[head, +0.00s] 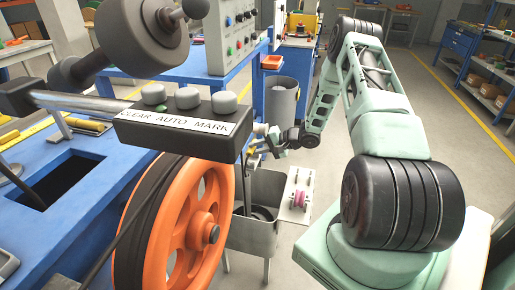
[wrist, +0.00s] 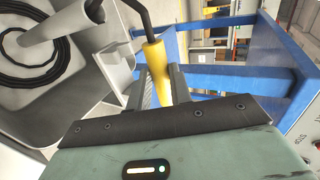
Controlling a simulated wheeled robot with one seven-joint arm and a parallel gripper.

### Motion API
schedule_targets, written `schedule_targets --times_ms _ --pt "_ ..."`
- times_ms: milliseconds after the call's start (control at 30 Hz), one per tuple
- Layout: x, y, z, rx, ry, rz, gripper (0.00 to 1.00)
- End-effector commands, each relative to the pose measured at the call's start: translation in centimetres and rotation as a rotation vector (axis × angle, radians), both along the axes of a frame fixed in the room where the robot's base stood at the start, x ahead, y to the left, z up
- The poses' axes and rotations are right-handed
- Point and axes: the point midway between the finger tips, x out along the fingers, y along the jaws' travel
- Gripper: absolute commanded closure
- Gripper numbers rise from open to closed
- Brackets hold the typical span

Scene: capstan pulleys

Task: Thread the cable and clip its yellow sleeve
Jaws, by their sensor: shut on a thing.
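In the wrist view my gripper (wrist: 158,82) is shut on the yellow sleeve (wrist: 154,58), which stands between the two fingers. The black cable (wrist: 140,14) leaves the sleeve's top end and bends to the left. A coil of black cable (wrist: 38,80) lies in the grey bin (wrist: 116,72) around a pale post. In the head view my gripper (head: 259,143) is small, above the bin (head: 250,238); the sleeve is hard to make out there. A pink pulley (head: 299,198) sits on a pale plate at the bin's right. I cannot identify the clip.
A large orange wheel (head: 168,222) with a black rim stands at the front, partly behind a box (head: 182,130) labelled CLEAR, AUTO, MARK. A blue bench (head: 62,220) fills the left. A grey barrel (head: 282,102) stands behind the bin. Open floor lies at the right.

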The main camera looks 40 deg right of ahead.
Motion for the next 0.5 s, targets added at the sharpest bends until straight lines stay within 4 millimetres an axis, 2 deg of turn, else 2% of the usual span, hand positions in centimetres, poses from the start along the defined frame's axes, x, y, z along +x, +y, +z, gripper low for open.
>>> schedule_targets --times_ms 500 --pt "0.0 0.0 -2.9 0.001 -0.002 0.000 1.00"
